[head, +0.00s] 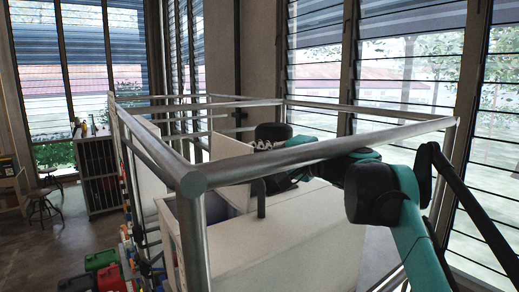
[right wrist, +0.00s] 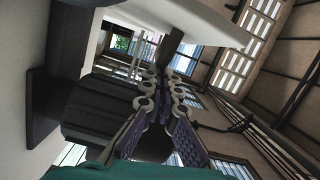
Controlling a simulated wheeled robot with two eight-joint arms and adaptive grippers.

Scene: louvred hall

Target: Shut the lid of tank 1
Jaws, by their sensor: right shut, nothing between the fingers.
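The white tanks stand inside a metal rail frame in the head view; no number is readable, so I cannot tell which is tank 1. The nearest white tank top (head: 290,232) lies flat, with a dark upright post (head: 261,198) near it. Behind it a white panel (head: 226,147), which looks like a raised lid, stands tilted. My right gripper (head: 265,146) is beyond the near rail, close to this panel and mostly hidden by my wrist. In the right wrist view my right gripper (right wrist: 164,78) is shut and empty; a white panel (right wrist: 185,18) with a dark post passes above its fingers.
The near rail (head: 320,152) crosses in front of my right arm. Another white panel (head: 145,150) stands upright on the left side. Coloured crates (head: 105,265) lie on the floor at lower left; a stool (head: 43,205) and shelf stand farther back. Louvred windows line the right.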

